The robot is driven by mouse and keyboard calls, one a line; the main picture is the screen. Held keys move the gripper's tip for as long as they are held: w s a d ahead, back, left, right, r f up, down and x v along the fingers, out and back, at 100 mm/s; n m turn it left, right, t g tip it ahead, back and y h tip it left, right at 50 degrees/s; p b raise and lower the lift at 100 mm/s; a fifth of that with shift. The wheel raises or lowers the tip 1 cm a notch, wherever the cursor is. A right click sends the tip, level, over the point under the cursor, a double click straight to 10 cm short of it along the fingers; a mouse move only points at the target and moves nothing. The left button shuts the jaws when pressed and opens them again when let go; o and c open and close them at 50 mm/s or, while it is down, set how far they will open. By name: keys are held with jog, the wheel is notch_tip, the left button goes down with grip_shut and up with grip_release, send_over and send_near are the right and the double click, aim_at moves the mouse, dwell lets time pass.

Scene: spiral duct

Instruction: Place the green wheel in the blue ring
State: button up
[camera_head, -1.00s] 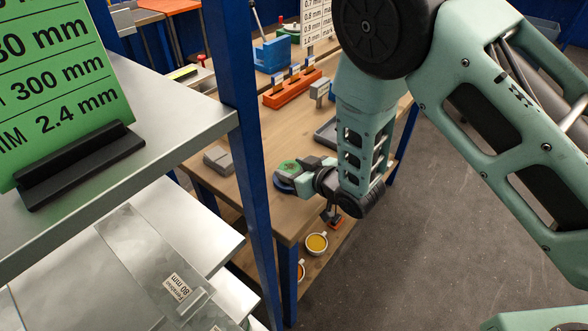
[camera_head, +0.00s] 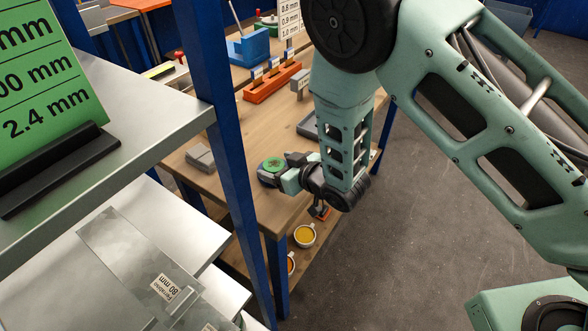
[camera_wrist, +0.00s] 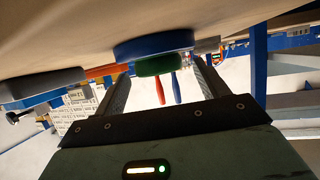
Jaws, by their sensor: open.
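The green wheel (camera_head: 273,163) sits at the blue ring (camera_head: 265,178) near the front corner of the wooden table. In the wrist view, which looks upside down, the green wheel (camera_wrist: 163,67) stands out from the face of the blue ring (camera_wrist: 150,47), and the two touch. How deep the wheel sits in the ring is hidden. My gripper (camera_head: 284,170) is beside the wheel, low over the table. In the wrist view my gripper (camera_wrist: 161,72) is open, its fingers apart with the wheel in line with the gap between their tips. It holds nothing.
Behind stand a grey block (camera_head: 201,157), an orange rack (camera_head: 272,86) and a blue block (camera_head: 249,47). A blue shelf post (camera_head: 226,150) and a metal shelf (camera_head: 125,130) are close on the left. Cups (camera_head: 305,235) stand on a lower shelf. Floor at right is clear.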

jog(key=s+d+r+g+h+b, duration=0.1)
jog(key=s+d+r+g+h, duration=0.1)
jog(key=s, duration=0.8)
jog(key=s+d+r+g+h+b, duration=0.1)
jog(key=s+d+r+g+h, duration=0.2)
jog(key=s+d+r, duration=0.4)
jog(key=s+d+r+g+h+b, duration=0.1)
jog(key=s+d+r+g+h, duration=0.2)
jog(key=s, duration=0.9)
notch_tip(320, 180, up, 4)
jog(key=shift+s+d+f+g, duration=0.25)
jog(key=shift+s+d+g, duration=0.15)
jog(key=shift+d+g, duration=0.55)
jog(key=shift+a, duration=0.15)
